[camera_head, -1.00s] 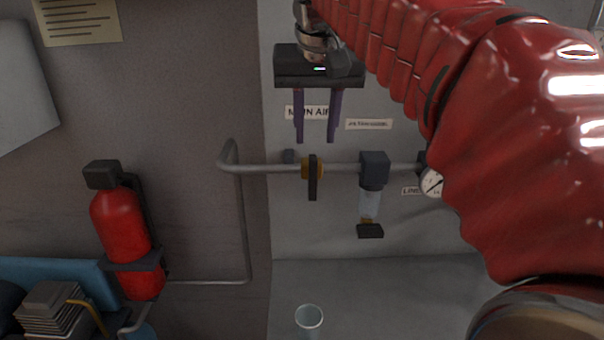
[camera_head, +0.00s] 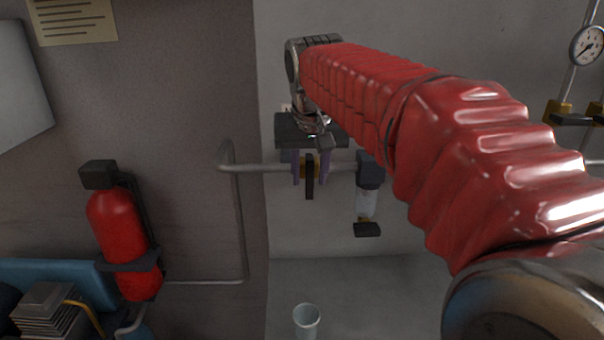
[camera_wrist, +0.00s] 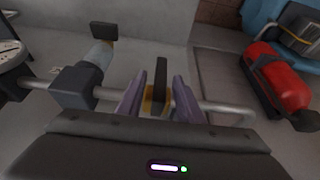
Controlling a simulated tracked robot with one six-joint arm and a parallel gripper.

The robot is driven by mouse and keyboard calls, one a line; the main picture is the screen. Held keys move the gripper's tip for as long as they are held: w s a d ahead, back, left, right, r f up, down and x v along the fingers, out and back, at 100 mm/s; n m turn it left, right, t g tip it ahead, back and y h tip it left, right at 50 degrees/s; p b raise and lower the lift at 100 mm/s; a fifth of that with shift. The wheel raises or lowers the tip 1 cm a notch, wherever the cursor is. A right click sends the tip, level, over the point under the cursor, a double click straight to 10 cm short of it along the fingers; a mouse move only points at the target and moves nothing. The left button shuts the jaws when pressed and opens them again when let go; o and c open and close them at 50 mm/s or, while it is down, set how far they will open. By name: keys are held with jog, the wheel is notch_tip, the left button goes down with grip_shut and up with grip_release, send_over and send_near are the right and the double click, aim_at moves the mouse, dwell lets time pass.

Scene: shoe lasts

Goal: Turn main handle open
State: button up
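The main handle (camera_head: 309,183) is a dark lever on a brass valve on the grey pipe, hanging down across the pipe. It also shows in the wrist view (camera_wrist: 161,76), with the brass valve body (camera_wrist: 150,100) around its base. My gripper (camera_head: 308,180) is at the valve, its two purple fingers apart, one on each side of the handle. In the wrist view my gripper (camera_wrist: 157,95) has the handle between its fingers, with gaps visible on both sides. Whether a finger touches the valve body cannot be told. The MAIN AIR label is mostly hidden behind my gripper.
A filter with a clear bowl (camera_head: 366,203) hangs from the pipe (camera_head: 255,168) just right of the handle. A red extinguisher (camera_head: 120,232) is on the left. A cup (camera_head: 306,319) stands below. A gauge (camera_head: 587,46) and another brass valve (camera_head: 560,110) are at right.

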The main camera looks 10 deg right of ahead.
jog(key=shift+w+f, duration=0.15)
jog(key=shift+f, duration=0.2)
jog(key=shift+c, duration=0.2)
grip_shut()
jog(key=shift+a, duration=0.2)
jog(key=shift+d, duration=0.15)
